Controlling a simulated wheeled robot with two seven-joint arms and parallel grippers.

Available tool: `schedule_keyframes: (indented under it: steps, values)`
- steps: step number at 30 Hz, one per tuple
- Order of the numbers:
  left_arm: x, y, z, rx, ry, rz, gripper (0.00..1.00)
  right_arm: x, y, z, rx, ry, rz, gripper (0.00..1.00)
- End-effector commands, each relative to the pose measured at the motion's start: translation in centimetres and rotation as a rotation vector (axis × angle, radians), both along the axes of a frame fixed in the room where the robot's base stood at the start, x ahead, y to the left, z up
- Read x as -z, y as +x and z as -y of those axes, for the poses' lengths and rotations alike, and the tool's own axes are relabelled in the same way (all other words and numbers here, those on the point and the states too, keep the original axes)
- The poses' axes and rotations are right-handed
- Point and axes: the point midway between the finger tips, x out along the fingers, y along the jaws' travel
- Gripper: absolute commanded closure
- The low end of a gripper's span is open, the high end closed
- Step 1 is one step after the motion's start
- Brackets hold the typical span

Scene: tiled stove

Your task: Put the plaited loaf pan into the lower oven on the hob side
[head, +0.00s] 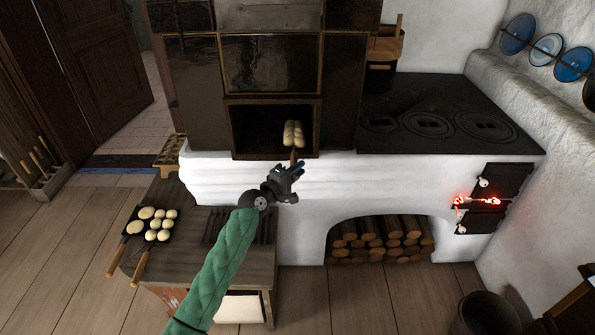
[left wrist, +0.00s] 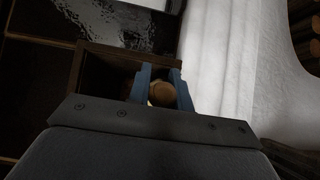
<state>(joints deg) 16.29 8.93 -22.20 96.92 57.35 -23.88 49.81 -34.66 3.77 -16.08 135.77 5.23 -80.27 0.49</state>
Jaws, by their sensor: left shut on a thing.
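The plaited loaf pan (head: 293,133) shows as a pale loaf with a short wooden handle toward me. It is at the right part of the mouth of the open lower oven (head: 245,130); I cannot tell whether it rests on the oven floor. My left gripper (head: 296,168) is in front of the opening, shut on the handle. In the left wrist view the blue fingers (left wrist: 163,90) are on both sides of the round brown handle end (left wrist: 163,95), with the oven opening beyond. The loaf is mostly hidden there. My right gripper is not in view.
A white ledge (head: 225,175) runs below the oven. The black hob (head: 440,105) is to the right, above a firewood niche (head: 380,238). A low bench (head: 185,210) at left holds pans of pale dough (head: 155,222). A fire door with red glow (head: 478,202) is at far right.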

Motion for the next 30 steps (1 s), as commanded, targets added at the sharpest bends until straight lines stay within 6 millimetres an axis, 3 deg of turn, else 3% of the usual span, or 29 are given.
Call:
schedule_keyframes:
  steps: [11,12,15,26,30]
  values:
    - [0.1,0.0,0.0,0.0,0.001,-0.001,1.0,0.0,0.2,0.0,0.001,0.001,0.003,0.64]
    - [0.1,0.0,0.0,0.0,0.001,-0.001,0.72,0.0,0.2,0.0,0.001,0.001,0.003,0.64]
    - [0.2,0.0,0.0,0.0,0.001,-0.001,0.54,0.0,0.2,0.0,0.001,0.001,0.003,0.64]
    - [0.2,0.0,0.0,0.0,0.001,-0.002,0.54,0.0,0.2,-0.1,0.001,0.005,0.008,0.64]
    - [0.4,-1.3,-1.2,-0.001,0.0,-0.001,0.54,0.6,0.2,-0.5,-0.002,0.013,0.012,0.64]
